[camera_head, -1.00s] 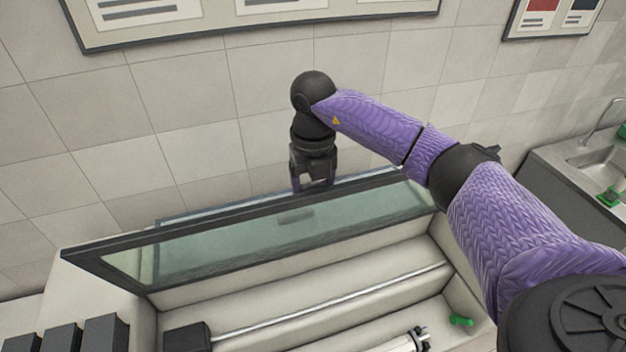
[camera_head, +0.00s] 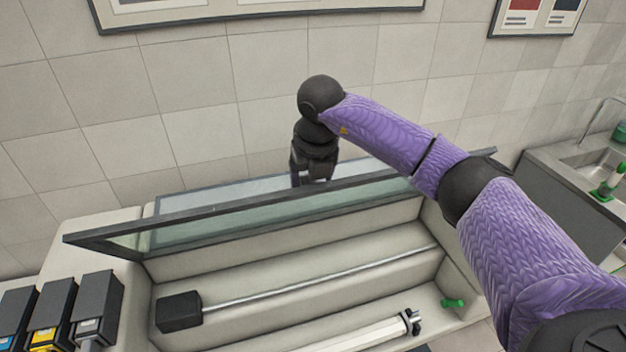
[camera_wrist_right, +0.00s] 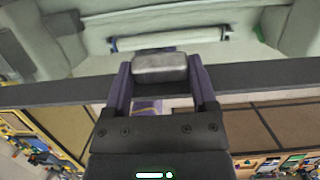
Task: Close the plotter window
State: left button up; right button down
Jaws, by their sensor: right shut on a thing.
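The plotter window (camera_head: 240,222) is a glass pane in a dark frame. It stands raised and tilted over the plotter's pale open body (camera_head: 350,252), so the inside shows below it. My right gripper (camera_head: 312,182) is at the window's upper edge, on the wall side, with its fingertips partly hidden behind the frame. In the right wrist view my right gripper (camera_wrist_right: 160,70) is shut on a grey metallic handle (camera_wrist_right: 160,68) beside the dark window frame (camera_wrist_right: 265,74). My left gripper is not in view.
Inside the plotter are a metal rod with a black block (camera_head: 179,312), a white roll (camera_head: 365,335) and a green knob (camera_head: 453,303). Several ink cartridges (camera_head: 97,305) stand at the left. A tiled wall (camera_head: 190,80) is close behind. A sink (camera_head: 590,160) is at the right.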

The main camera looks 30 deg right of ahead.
jog(key=shift+w+r, duration=0.1)
grip_release()
jog(key=shift+r, duration=0.4)
jog(key=b+v, duration=0.1)
jog(key=v, duration=0.8)
jog(key=shift+b, duration=0.35)
